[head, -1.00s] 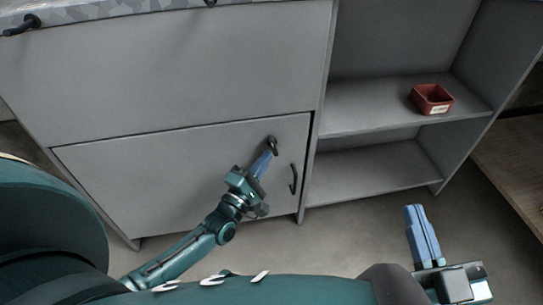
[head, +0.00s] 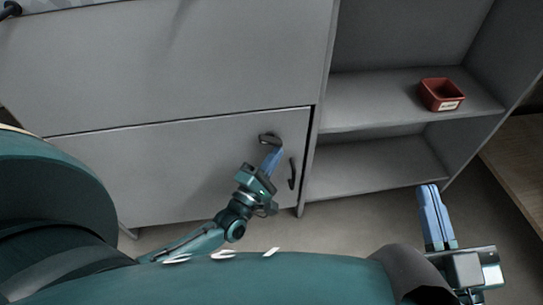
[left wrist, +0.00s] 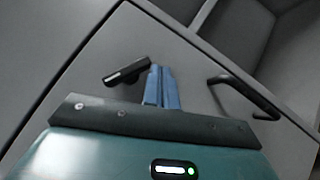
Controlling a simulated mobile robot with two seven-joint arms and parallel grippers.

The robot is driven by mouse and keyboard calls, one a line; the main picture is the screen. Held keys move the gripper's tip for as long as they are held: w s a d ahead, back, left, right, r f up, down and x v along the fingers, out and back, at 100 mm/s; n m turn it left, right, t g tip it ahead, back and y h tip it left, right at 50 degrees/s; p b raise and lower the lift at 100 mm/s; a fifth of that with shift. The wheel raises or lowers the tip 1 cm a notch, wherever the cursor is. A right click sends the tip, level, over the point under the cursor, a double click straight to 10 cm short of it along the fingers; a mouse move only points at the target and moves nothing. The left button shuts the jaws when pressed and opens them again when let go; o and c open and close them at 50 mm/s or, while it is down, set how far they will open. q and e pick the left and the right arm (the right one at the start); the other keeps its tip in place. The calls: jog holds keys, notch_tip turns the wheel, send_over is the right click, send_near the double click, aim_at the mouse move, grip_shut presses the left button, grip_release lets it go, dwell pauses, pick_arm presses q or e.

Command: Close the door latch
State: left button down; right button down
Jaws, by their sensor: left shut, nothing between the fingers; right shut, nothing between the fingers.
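The black door latch (head: 269,138) is near the top right of the grey cabinet door (head: 180,165). In the head view its lever lies roughly sideways, and it also shows in the left wrist view (left wrist: 127,72). My left gripper (head: 273,155) is shut and empty, its blue fingertips right beside the latch lever; I cannot tell whether they touch. In the left wrist view the fingertips (left wrist: 157,70) are just right of the lever's end. My right gripper (head: 429,188) is shut and empty, in front of the shelf unit. The door looks closed against the frame.
A black door handle (head: 292,173) is right of my left gripper; it also shows in the left wrist view (left wrist: 243,95). An open shelf unit (head: 375,170) stands to the right, with a red bin (head: 441,95) on its upper shelf. A wooden surface (head: 520,155) is at far right.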

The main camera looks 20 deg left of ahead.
pick_arm(q)
jog(key=shift+w+d, duration=0.15)
jog(key=shift+d, duration=0.1)
pick_arm(e)
jog(key=shift+f, duration=0.25)
jog(key=shift+f, duration=0.1)
jog(key=shift+r, duration=0.2)
dwell(0.7)
pick_arm(q)
jog(key=shift+r, duration=0.1)
